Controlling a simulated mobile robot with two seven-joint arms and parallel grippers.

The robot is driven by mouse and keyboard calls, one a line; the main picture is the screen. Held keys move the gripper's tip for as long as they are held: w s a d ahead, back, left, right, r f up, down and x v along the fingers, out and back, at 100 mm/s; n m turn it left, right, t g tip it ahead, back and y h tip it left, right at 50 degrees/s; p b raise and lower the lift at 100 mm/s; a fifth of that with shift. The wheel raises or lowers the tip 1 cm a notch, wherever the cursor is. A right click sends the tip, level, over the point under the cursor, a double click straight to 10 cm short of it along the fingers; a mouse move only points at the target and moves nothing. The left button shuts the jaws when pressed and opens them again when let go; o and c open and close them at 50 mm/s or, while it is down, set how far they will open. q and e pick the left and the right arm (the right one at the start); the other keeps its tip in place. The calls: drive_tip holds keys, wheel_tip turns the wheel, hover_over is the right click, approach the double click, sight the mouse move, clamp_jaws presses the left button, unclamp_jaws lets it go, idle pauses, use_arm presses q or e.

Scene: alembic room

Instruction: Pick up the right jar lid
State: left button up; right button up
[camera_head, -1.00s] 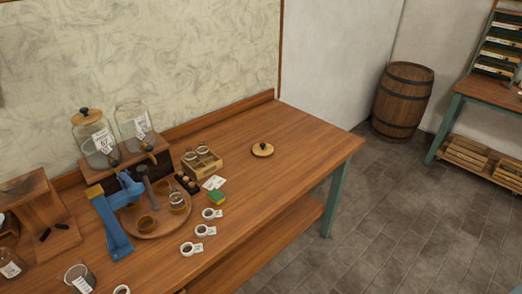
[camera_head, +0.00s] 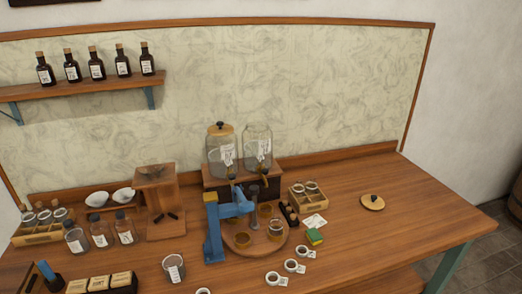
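A round wooden lid (camera_head: 373,203) with a dark knob lies flat on the right part of the wooden table (camera_head: 400,225). Two glass jars with paper labels stand on a wooden stand at the back of the table. The left jar (camera_head: 215,158) has a wooden lid (camera_head: 220,129) with a dark knob on it. The right jar (camera_head: 257,143) has no lid on top. Neither of my grippers is in view.
A blue device (camera_head: 213,238) and a round wooden tray (camera_head: 240,247) with cups stand before the jars. The table around the lid is clear.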

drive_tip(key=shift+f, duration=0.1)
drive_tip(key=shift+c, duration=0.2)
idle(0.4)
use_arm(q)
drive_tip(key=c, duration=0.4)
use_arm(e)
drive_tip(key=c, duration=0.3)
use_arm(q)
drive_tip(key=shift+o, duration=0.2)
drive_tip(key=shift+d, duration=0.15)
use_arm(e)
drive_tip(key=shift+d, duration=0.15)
